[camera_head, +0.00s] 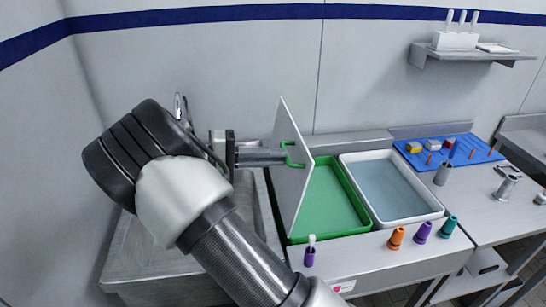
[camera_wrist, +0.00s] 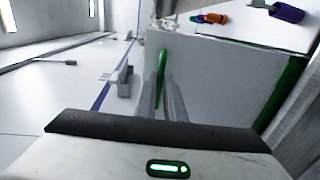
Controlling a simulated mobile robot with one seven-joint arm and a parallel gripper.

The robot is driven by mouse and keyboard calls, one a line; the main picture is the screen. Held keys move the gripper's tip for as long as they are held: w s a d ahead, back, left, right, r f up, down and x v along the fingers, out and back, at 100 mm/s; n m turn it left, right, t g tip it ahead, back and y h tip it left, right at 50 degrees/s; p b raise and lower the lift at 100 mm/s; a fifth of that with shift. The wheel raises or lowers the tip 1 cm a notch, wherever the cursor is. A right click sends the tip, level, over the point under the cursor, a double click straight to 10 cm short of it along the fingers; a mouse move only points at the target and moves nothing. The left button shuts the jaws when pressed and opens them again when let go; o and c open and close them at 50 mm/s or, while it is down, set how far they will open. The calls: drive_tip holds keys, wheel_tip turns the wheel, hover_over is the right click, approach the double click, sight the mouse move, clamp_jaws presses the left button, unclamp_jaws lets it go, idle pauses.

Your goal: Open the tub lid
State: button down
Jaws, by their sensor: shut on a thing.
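The tub lid (camera_head: 296,195) is a pale grey panel standing nearly upright, leaning slightly, along the left edge of the green tub (camera_head: 362,208). The tub's green inside shows uncovered. The lid's green handle (camera_head: 292,147) is near its upper part. My gripper (camera_head: 284,157) reaches in from the left and is shut on the handle. In the wrist view the handle (camera_wrist: 162,68) shows between my two fingers (camera_wrist: 163,98), with the lid (camera_wrist: 220,75) filling the right behind them. The fingertips' exact contact is partly hidden.
A white tub (camera_head: 437,210) with blue-grey contents stands right of the green one. A blue mat (camera_head: 480,153) with small parts lies right. A wall shelf (camera_head: 480,56) is above.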

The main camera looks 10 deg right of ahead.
drive_tip(key=c, duration=1.8)
unclamp_jaws()
drive_tip(key=shift+a+f, duration=0.1)
drive_tip(key=shift+f, duration=0.4)
drive_tip(key=shift+c, duration=0.2)
drive_tip(key=shift+r, duration=0.1)
drive_tip(key=shift+a+r, duration=0.1)
drive_tip(key=a+r+b, duration=0.1)
drive_tip(key=a+r, duration=0.1)
drive_tip(key=a, duration=1.5)
